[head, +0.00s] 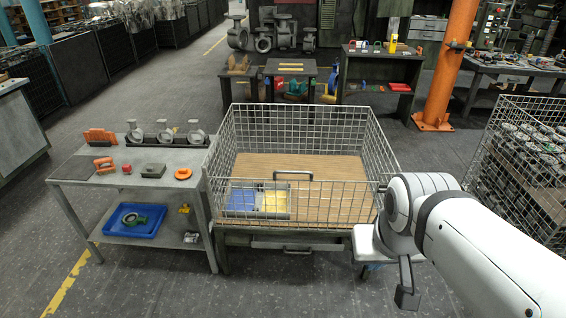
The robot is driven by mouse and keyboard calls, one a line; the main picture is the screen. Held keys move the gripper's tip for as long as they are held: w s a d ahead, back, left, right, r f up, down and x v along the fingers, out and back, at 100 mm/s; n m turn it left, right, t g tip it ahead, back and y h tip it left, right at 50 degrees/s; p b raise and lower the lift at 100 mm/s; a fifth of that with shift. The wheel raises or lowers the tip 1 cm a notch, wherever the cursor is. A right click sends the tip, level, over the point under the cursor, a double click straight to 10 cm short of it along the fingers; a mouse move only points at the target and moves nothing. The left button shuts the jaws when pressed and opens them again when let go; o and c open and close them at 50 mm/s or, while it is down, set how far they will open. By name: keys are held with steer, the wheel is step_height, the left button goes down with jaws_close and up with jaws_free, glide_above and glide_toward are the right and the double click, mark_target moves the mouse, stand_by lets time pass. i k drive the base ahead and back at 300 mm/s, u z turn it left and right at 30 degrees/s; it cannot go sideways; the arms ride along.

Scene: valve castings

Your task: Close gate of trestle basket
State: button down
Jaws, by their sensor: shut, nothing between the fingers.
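The wire basket (375,150) stands on a dark trestle in the middle of the head view. Its front mesh panel, the gate (320,208), carries a grey bar handle (293,175) near its top edge. The gate looks roughly upright across the front; I cannot tell whether it is fully closed or latched. A small dark fitting sits at its right end, close to my arm. My gripper (407,297) hangs at the lower right, dark and shut with nothing in it, apart from the basket. My white arm covers the basket's front right corner.
A grey bench (75,167) with castings and small parts stands left of the basket, a blue tray (134,220) on its lower shelf. Another wire basket (516,155) full of parts stands at the right. An orange post (450,70) rises behind. The front floor is clear.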

mark_target(296, 172)
steer(key=z, duration=0.05)
steer(key=i, duration=0.9)
steer(key=u, duration=0.05)
